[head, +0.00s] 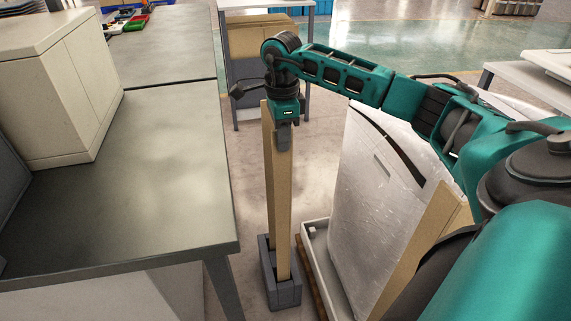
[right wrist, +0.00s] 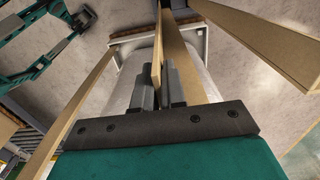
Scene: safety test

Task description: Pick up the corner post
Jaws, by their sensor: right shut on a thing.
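The corner post (head: 285,210) is a long tan angle piece standing upright. Its lower end is in a grey block-like holder (head: 289,294) on the floor. My right gripper (head: 284,138) points down at the top of the post and is shut on it. In the right wrist view, the gripper fingers (right wrist: 165,88) close on one thin flange of the post (right wrist: 176,48), while the rest of the post runs away beside them.
A grey-topped table (head: 150,190) with a beige cabinet (head: 75,90) stands left of the post. A white wrapped load (head: 365,200) stands close on the right, with another tan post (head: 425,245) beside it. A shelf with cardboard (head: 262,40) is behind.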

